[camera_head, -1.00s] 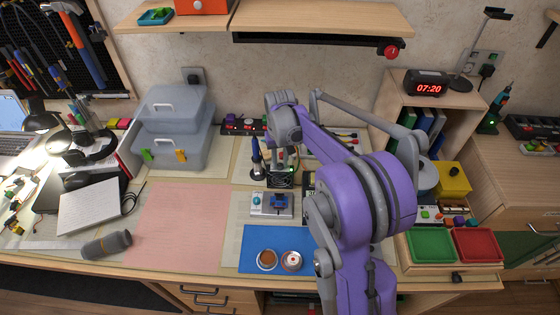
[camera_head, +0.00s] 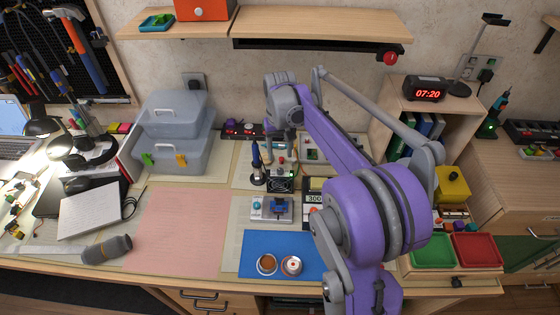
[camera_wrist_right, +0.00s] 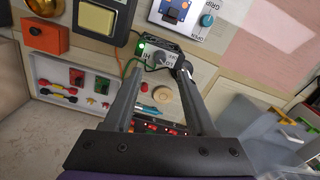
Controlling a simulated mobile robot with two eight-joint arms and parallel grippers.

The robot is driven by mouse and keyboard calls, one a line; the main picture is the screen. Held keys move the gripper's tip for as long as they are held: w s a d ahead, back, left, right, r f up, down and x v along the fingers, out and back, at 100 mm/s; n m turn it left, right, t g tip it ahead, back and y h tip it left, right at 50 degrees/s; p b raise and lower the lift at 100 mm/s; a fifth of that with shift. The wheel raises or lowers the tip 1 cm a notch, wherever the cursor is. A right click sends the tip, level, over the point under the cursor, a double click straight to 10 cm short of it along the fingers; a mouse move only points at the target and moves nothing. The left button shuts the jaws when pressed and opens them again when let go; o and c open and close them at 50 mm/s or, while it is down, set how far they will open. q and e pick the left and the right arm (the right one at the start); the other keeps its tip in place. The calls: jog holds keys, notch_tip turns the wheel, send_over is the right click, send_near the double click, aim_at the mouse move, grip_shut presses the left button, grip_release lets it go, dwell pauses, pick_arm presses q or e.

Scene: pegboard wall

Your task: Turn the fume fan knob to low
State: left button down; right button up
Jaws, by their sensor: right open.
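The fume fan is a small dark box with a fan grille (camera_head: 281,184) behind the blue-and-grey device, near the middle of the bench. In the right wrist view its grey panel has a lit green lamp (camera_wrist_right: 141,44), the marking "HI" and a round knob (camera_wrist_right: 164,60). My right gripper (camera_wrist_right: 158,68) is open, with its two fingertips either side of the panel and the knob seen between them. Whether they touch the knob I cannot tell. In the head view the right gripper (camera_head: 285,150) reaches down over the box, and the knob is hard to make out. My left gripper is not in view.
A dark screwdriver-like tool (camera_head: 256,160) stands close left of the fan. The blue-and-grey device (camera_head: 270,209) is in front of it. A power strip (camera_head: 240,130) lies behind, to the left. The pink mat (camera_head: 180,230) is clear.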

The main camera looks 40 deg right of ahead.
jog(key=shift+r, duration=2)
jog(key=shift+a, duration=0.1)
jog(key=s+a+n+t, duration=0.2)
jog(key=s+a, duration=0.6)
jog(key=a, duration=0.3)
jog(key=s+a+f+n+t, duration=0.1)
jog(key=s+a+f, duration=0.2)
jog(key=s, duration=0.3)
jog(key=s+a+f+n+t+p, duration=0.1)
jog(key=s+a+f+n+t, duration=0.1)
jog(key=s+a+f, duration=0.2)
jog(key=shift+s+a+p, duration=0.3)
jog(key=shift+s+a, duration=0.45)
jog(key=shift+s, duration=0.3)
